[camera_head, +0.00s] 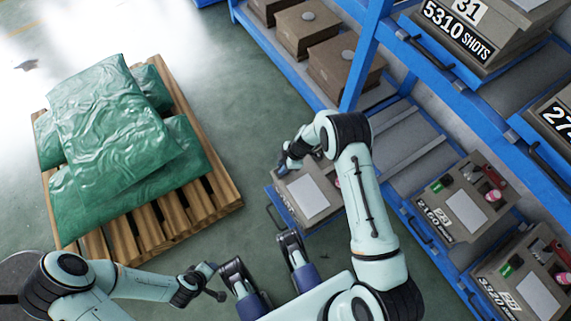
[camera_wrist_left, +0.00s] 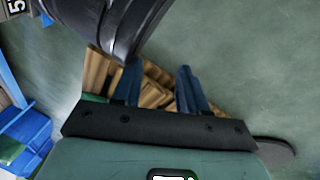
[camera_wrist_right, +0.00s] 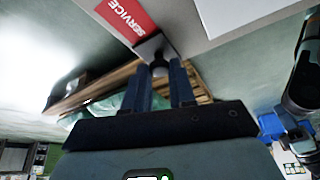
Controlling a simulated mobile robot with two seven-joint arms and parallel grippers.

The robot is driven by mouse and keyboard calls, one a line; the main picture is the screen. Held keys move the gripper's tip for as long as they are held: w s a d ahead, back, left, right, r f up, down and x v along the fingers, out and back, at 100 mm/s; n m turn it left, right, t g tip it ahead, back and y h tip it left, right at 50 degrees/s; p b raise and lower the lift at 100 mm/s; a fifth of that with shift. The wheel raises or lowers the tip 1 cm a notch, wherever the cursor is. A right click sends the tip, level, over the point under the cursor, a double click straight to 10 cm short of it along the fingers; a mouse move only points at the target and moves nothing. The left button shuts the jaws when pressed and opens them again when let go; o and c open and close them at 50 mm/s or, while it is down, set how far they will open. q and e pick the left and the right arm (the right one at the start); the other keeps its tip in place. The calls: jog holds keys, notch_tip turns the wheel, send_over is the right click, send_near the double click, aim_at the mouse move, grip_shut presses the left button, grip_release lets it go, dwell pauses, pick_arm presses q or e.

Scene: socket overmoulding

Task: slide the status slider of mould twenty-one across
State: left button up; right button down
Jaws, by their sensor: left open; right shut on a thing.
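A grey-brown mould (camera_head: 325,211) with a pale sheet on top sits on a pulled-out shelf drawer in the head view. Its number is mostly hidden or too small to read. My right gripper (camera_head: 284,164) is at its far left edge. In the right wrist view my right gripper (camera_wrist_right: 160,72) is shut on a small grey slider knob (camera_wrist_right: 157,57), beside a red SERVICE label (camera_wrist_right: 131,18) on the mould. My left gripper (camera_wrist_left: 158,72) is open and empty in the left wrist view, away from the mould. The rest of the slider is hidden.
Blue shelving (camera_head: 358,60) stands at the right with several other moulds, including one marked 2160 (camera_head: 450,205) and one marked 5310 shots (camera_head: 478,40). A wooden pallet (camera_head: 222,195) with green sacks (camera_head: 115,125) stands left. The floor between is clear.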

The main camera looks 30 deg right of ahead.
jog(key=c, duration=0.9)
grip_release()
jog(key=shift+s, duration=0.1)
jog(key=shift+c, duration=0.2)
pick_arm(q)
jog(key=shift+h, duration=0.3)
jog(key=r+p, duration=0.1)
jog(key=d+r+p, duration=0.2)
jog(key=r, duration=0.1)
jog(key=shift+s+r, duration=0.1)
jog(key=shift+s, duration=0.2)
pick_arm(e)
jog(key=v, duration=1.3)
jog(key=shift+r, duration=0.2)
jog(key=shift+d, duration=0.1)
